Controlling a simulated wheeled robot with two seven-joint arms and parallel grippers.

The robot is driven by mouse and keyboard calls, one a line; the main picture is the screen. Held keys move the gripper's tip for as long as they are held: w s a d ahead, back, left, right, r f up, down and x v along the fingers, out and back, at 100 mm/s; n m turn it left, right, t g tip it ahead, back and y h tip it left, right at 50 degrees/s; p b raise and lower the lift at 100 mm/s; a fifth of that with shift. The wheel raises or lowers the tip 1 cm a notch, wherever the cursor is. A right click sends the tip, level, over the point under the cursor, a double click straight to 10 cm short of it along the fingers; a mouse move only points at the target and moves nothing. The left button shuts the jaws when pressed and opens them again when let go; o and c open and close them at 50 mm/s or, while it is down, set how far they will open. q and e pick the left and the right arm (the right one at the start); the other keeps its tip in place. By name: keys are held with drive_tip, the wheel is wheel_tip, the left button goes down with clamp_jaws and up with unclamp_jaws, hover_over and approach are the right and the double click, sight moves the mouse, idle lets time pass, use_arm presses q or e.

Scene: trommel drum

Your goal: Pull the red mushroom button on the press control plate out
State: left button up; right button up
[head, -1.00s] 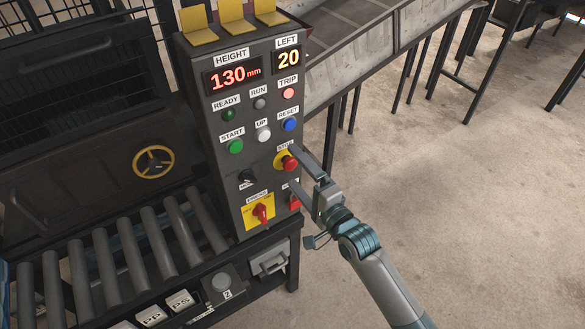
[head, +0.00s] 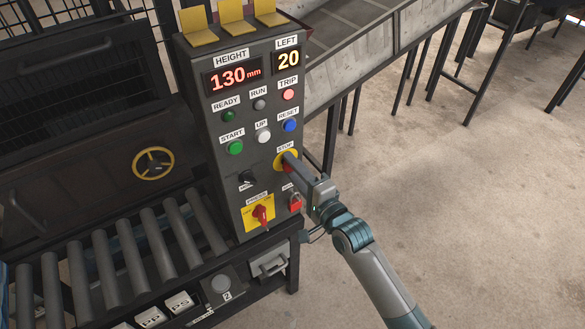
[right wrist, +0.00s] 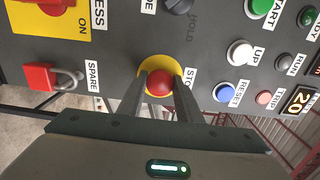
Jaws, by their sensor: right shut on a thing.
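The red mushroom button (right wrist: 159,83) sits on a yellow round plate under the STOP label on the dark press control plate (head: 222,170). In the right wrist view the two fingers of my right gripper (right wrist: 160,92) are closed on its sides. In the head view my right gripper (head: 292,163) reaches the button from the lower right, and its fingers hide most of the red head. The yellow surround (head: 280,158) still shows there. My left gripper is not in view.
Near the button are the blue RESET button (head: 290,125), the white UP button (head: 263,134), a black knob (head: 247,178), a red rotary switch (head: 262,214) and a red padlocked SPARE switch (right wrist: 42,77). A roller conveyor (head: 140,250) lies left. Open floor (head: 470,200) is to the right.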

drive_tip(key=shift+s+d, duration=0.25)
drive_tip(key=shift+s, duration=0.05)
drive_tip(key=shift+c, duration=0.2)
drive_tip(key=shift+s+d+f+p, duration=0.15)
drive_tip(key=shift+s+f+p, duration=0.15)
drive_tip(key=shift+p, duration=0.15)
idle(0.5)
drive_tip(key=o, duration=2.2)
drive_tip(key=shift+s+d+r, duration=0.15)
drive_tip(key=shift+d+r, duration=0.05)
drive_tip(key=shift+r, duration=0.05)
drive_tip(key=shift+c, duration=0.2)
drive_tip(key=shift+a, duration=0.1)
drive_tip(key=p+v, duration=0.3)
drive_tip(key=v, duration=0.5)
